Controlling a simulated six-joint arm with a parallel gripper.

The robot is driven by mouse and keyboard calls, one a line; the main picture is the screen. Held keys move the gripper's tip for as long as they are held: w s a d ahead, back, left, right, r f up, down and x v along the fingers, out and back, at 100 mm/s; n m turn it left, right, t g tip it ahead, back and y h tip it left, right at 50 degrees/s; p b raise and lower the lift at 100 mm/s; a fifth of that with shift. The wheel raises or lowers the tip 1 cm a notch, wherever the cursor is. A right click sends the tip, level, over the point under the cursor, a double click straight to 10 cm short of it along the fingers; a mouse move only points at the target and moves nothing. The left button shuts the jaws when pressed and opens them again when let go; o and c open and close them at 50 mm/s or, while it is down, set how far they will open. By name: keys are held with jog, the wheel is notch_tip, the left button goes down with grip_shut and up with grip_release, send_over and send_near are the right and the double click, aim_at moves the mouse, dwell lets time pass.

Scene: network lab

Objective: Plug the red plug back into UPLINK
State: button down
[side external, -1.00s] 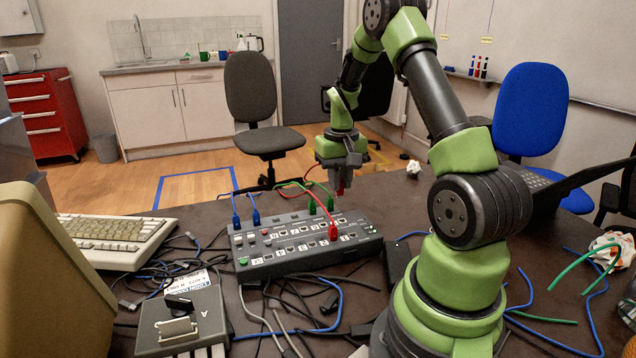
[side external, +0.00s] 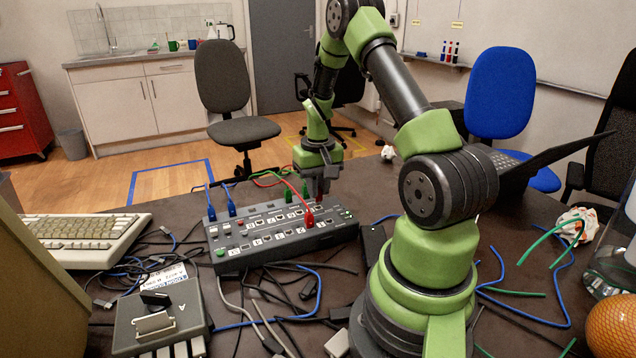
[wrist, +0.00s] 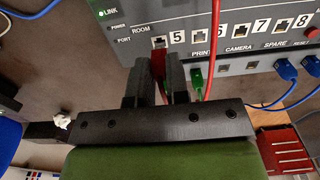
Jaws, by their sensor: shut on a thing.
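My gripper (wrist: 157,70) is shut on a red plug (wrist: 158,62), which shows between the two dark fingers in the wrist view. The plug overlaps the edge of the grey switch box (wrist: 125,20); I cannot tell whether it is seated in a socket. The fingers hide the panel beneath, and no UPLINK label is readable. Another red plug (side external: 308,217) sits in the front row.
A green plug (wrist: 196,80) sits just right of my fingers, with a red cable (wrist: 214,50) rising nearby. Blue plugs (side external: 230,208) occupy the back left sockets. Loose cables, a keyboard (side external: 85,235) and a grey A-marked switch unit (side external: 160,320) crowd the table in front and left.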

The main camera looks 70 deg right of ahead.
jog(key=shift+f, duration=0.9)
dwell(1.9)
jog(key=c, duration=1)
grip_release()
jog(key=shift+c, duration=0.2)
notch_tip(320, 180, up, 10)
jog(key=shift+f, duration=0.1)
